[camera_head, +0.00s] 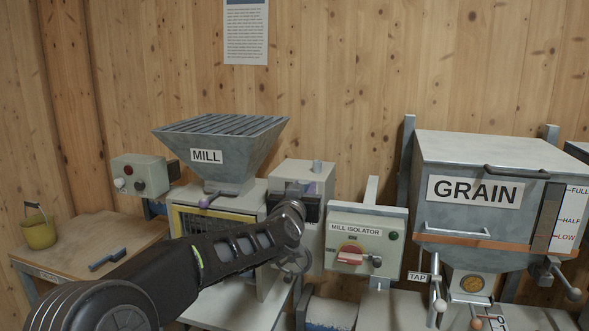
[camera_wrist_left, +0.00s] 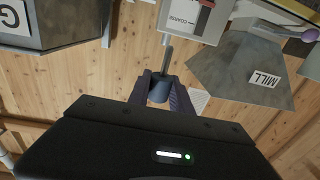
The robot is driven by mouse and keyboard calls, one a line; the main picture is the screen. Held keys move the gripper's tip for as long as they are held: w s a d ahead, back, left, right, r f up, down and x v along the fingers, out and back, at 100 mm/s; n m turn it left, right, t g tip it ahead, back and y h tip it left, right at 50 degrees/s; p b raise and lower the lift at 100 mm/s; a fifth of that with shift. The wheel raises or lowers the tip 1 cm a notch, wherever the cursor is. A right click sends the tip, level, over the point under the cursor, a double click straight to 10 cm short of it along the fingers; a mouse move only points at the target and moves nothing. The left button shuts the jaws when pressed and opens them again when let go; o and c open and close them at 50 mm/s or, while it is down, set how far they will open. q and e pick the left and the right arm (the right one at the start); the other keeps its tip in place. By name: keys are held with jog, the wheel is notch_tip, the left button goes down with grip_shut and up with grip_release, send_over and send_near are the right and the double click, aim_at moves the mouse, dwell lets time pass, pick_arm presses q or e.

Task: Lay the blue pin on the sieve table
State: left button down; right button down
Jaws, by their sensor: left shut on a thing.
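My left gripper (camera_head: 296,190) is up in front of the grey box beside the mill, its fingers mostly hidden behind its own wrist in the head view. In the left wrist view its fingers (camera_wrist_left: 160,92) are shut on a slate-blue piece with a thin shaft, which looks like the blue pin (camera_wrist_left: 159,90). The shaft points away from the palm, and the piece is clear of any surface. The wooden-topped table (camera_head: 130,235) at the left, which looks like the sieve table, has a label on its front edge too small to read. My right gripper is not in view.
The mill (camera_head: 225,150), the mill isolator (camera_head: 365,245) and the grain hopper (camera_head: 490,200) stand along the wall.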

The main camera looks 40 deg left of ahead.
pick_arm(q)
jog(key=d+f+m+h, duration=0.1)
jog(key=d+f, duration=0.5)
jog(key=f, duration=0.4)
jog(key=d+f+m+h, duration=0.1)
jog(key=d+f, duration=0.5)
jog(key=f, duration=0.3)
jog(key=s+d+f+m+t+h+b, duration=0.1)
jog(key=s+d+f+h, duration=0.4)
jog(key=d+f, duration=0.7)
jog(key=d+m, duration=0.1)
jog(key=d, duration=0.1)
jog(key=shift+d+f+m, duration=0.2)
jog(key=shift+d+m, duration=0.1)
jog(key=shift+d, duration=0.05)
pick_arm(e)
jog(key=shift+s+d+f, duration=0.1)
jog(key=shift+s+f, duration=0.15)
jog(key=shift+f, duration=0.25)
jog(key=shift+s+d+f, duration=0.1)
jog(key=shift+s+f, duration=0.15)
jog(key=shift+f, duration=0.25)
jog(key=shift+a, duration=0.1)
